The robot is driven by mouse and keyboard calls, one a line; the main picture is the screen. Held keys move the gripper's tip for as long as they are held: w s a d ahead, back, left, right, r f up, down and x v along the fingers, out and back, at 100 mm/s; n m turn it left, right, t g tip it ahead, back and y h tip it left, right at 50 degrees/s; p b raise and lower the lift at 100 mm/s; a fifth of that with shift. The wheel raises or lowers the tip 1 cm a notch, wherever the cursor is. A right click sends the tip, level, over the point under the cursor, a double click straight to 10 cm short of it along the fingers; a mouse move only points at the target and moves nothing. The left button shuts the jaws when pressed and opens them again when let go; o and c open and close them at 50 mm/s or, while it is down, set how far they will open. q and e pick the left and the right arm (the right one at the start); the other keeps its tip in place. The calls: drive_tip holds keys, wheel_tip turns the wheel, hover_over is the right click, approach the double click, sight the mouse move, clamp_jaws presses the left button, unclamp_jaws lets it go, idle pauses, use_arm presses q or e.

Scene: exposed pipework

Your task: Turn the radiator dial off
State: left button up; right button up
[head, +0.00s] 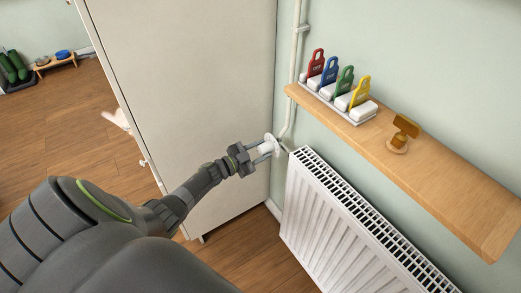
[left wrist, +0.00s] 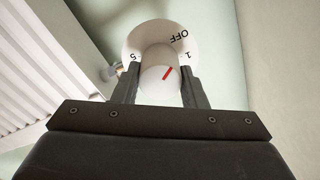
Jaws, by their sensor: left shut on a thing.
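The radiator dial (head: 266,147) is a small white knob on the pipe at the radiator's upper left end. In the left wrist view the knob (left wrist: 157,82) bears a red line and sits in front of a white collar (left wrist: 134,40) printed OFF, 1 and 5. The red line slants up and right, toward the OFF and 1 side; its exact setting is hard to tell. My left gripper (head: 263,152) is shut on the knob, one finger on each side. The white ribbed radiator (head: 335,215) stands on the wall. My right gripper is not in view.
A wooden shelf (head: 440,184) juts out above the radiator. It carries red, blue, green and yellow tags (head: 359,92) on white blocks and a brass fitting (head: 403,132). A tall pale cabinet (head: 190,80) stands close left of the dial. Wooden floor (head: 60,130) is open farther left.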

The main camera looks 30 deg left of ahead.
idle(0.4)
use_arm(q)
drive_tip(key=o, duration=1)
drive_tip(key=shift+c, duration=0.2)
drive_tip(key=v, duration=1.7)
drive_tip(key=shift+s, duration=0.2)
